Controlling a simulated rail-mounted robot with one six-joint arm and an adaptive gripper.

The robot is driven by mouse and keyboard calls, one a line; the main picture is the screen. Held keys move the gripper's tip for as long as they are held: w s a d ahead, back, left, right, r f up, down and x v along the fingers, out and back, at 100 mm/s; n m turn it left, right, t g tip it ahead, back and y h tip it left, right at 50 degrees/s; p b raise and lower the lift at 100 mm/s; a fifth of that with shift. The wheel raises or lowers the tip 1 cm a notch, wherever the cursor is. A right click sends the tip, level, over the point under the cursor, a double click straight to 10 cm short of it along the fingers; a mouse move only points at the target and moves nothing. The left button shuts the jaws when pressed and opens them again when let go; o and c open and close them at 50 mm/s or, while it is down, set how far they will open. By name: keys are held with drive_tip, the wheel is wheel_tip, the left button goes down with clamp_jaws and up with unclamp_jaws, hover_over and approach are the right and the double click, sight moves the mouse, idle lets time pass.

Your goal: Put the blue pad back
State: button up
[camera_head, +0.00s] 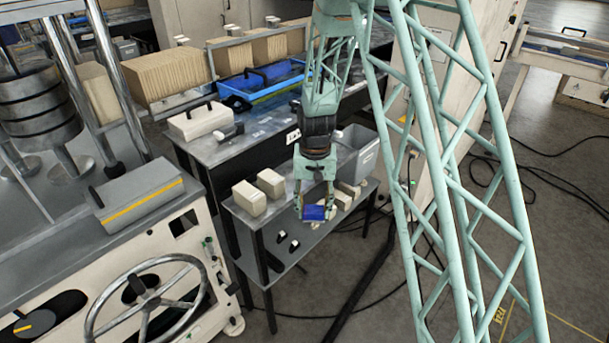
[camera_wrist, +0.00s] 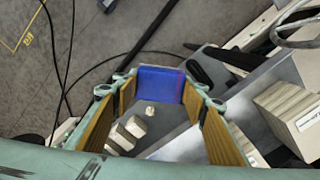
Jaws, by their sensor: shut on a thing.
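The blue pad (camera_head: 314,212) is a small block held between the fingertips of my gripper (camera_head: 315,207). In the wrist view the blue pad (camera_wrist: 161,84) spans between the two fingers, with a thin red edge showing at one side. My gripper points down over the front edge of the small grey side table (camera_head: 283,212). The pad appears clear of the table top, but its exact height is hard to tell. No empty place for the pad can be made out clearly.
Cream blocks (camera_head: 249,198) stand on the table left of my gripper, and smaller pale blocks (camera_head: 343,200) lie to its right. A grey bin (camera_head: 360,155) stands behind. A blue tray (camera_head: 262,83) sits on the farther bench. Black cables (camera_wrist: 68,75) lie on the floor.

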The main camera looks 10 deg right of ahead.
drive_tip(key=w+a+r+m, duration=0.1)
drive_tip(key=r+m, duration=0.1)
drive_tip(key=w+r+m+p, duration=0.1)
drive_tip(key=r, duration=0.1)
drive_tip(key=w+a+r+m, duration=0.1)
drive_tip(key=r+m, duration=0.1)
drive_tip(key=shift+a+m+p, duration=0.3)
drive_tip(key=shift+w+a+r+m+p, duration=0.15)
drive_tip(key=shift+w+a+r+m, duration=0.15)
drive_tip(key=shift+r+m, duration=0.3)
drive_tip(key=shift+w+a+r+m+p, duration=0.15)
drive_tip(key=shift+w+a+r+m, duration=0.1)
drive_tip(key=shift+r+m, duration=0.3)
drive_tip(key=shift+w+f, duration=0.1)
drive_tip(key=w+d, duration=0.1)
drive_tip(key=w, duration=0.4)
drive_tip(key=w+d+f, duration=0.1)
drive_tip(key=w+d, duration=0.1)
drive_tip(key=w, duration=0.3)
drive_tip(key=w+d, duration=0.2)
drive_tip(key=w, duration=0.3)
drive_tip(key=shift+f, duration=0.25)
drive_tip(key=shift+f, duration=0.1)
drive_tip(key=shift+f, duration=1.65)
drive_tip(key=shift+f, duration=0.2)
